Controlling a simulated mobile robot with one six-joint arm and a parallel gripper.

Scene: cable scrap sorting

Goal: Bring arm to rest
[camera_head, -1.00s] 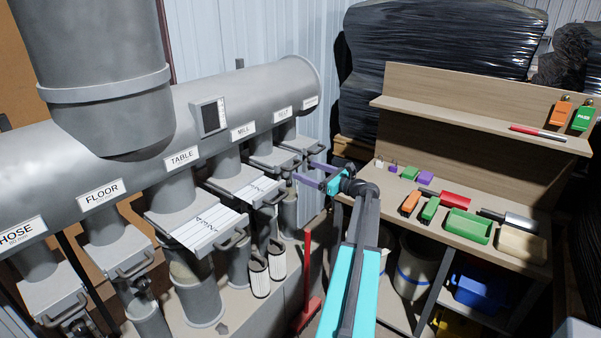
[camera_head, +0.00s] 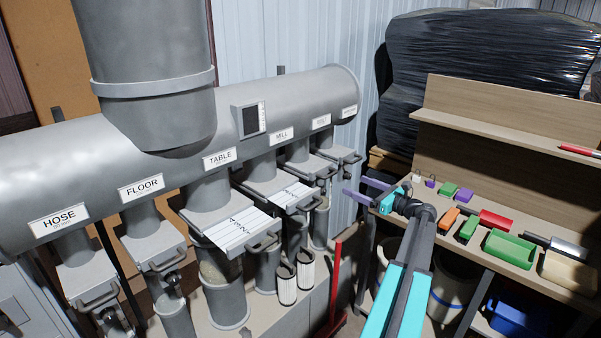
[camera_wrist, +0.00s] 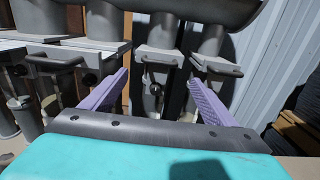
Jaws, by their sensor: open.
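My gripper (camera_head: 362,190) shows at the end of my teal and dark arm in the head view, between the duct gates and the wooden bench. In the wrist view my gripper (camera_wrist: 158,97) has its two purple fingers spread wide apart with nothing between them. The fingers point toward the gate handles at the right end of the duct, and one slide gate with a handle (camera_wrist: 157,60) shows between them, farther off. I cannot tell the exact distance, but no contact shows.
A grey duct (camera_head: 290,100) with labelled slide gates fills the left. A bench (camera_head: 455,215) with scoops and coloured blocks stands right, a blue bin (camera_head: 515,315) below. A red-handled tool (camera_head: 335,290) leans near the filters. Black wrapped bales (camera_head: 480,60) stand behind.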

